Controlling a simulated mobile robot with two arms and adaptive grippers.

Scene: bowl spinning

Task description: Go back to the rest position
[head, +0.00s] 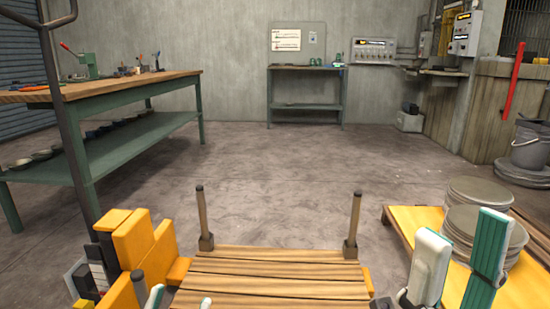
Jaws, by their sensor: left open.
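My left gripper (180,301) is at the bottom edge, left of centre. Only its pale fingertips show, apart, in front of the left end of a slatted wooden platform (270,268). My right gripper (457,262) is at the lower right, with white and teal fingers pointing up and spread apart. I see nothing held between them. The bodies of both grippers are cut off by the bottom edge.
Two upright posts stand at the platform's far corners. Yellow blocks (133,238) are at its left. Stacked grey round discs (478,192) sit on a yellow pallet (402,216) at right. A green workbench (130,83) stands left. The floor beyond is clear.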

